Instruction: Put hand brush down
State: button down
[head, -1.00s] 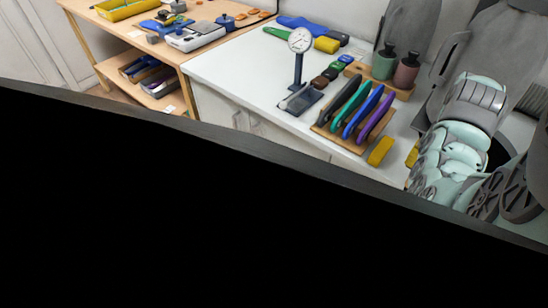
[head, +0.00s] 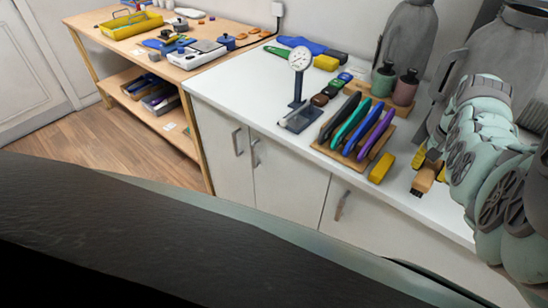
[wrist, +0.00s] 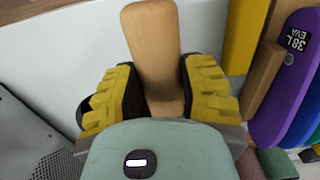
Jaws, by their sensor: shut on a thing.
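The hand brush (head: 425,179) has a light brown wooden body, with a dark end at its lower left in the head view. In the wrist view its wooden part (wrist: 154,45) stands out between the yellow finger pads and points away from me. My gripper (wrist: 157,95) is shut on it, with a pad on either side. In the head view my gripper (head: 432,161) is at the right, over the white counter's front part. I cannot tell whether the brush touches the counter. Its bristles are hidden in the wrist view.
A yellow block (head: 381,168) lies just left of the brush, beside a wooden rack (head: 341,156) of several coloured insoles. A dial gauge (head: 299,61) stands farther left. Green and pink bottles (head: 404,88) stand behind. The white counter (head: 228,84) has bare surface at its left.

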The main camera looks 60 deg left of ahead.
aim_at(429, 169)
jog(key=shift+a+f, duration=0.1)
jog(key=shift+f, duration=1.55)
jog(key=shift+f, duration=0.1)
jog(key=c, duration=0.6)
grip_release()
jog(key=shift+o, duration=0.2)
jog(key=shift+w+r+p, duration=0.1)
jog(key=shift+r+p, duration=0.3)
jog(key=shift+r, duration=0.55)
notch_tip(429, 169, up, 10)
jog(key=shift+r, duration=0.15)
